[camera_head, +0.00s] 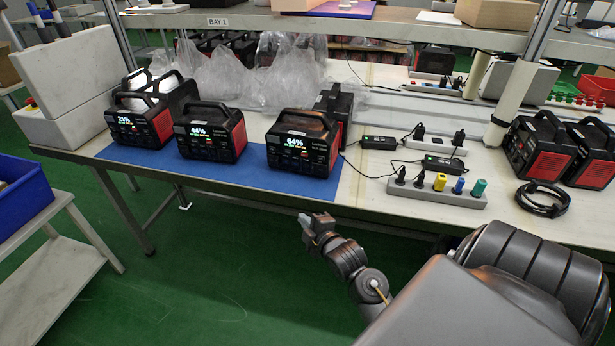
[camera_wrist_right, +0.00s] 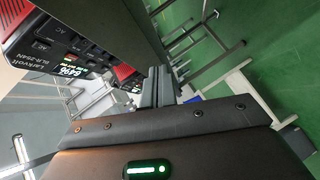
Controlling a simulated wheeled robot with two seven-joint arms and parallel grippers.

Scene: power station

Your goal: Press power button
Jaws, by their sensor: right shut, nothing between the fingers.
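Three black and red power stations stand in a row on a blue mat (camera_head: 230,178). The left one (camera_head: 140,122) shows 21%, the middle one (camera_head: 212,134) shows 44%, and the right one (camera_head: 303,143) shows 64%. A power station front (camera_wrist_right: 70,45) with a lit display also shows at the upper left of the right wrist view. No single power button can be made out. My right gripper (camera_head: 306,222) is shut and empty, in front of the table edge, below and apart from the 64% station. Its fingers (camera_wrist_right: 158,88) are together in the wrist view. My left gripper is out of view.
A power strip (camera_head: 437,190) with several colored plugs and black adapters lies right of the mat. More power stations (camera_head: 540,148) and a coiled cable (camera_head: 543,198) stand further right. A blue bin (camera_head: 20,195) is at left.

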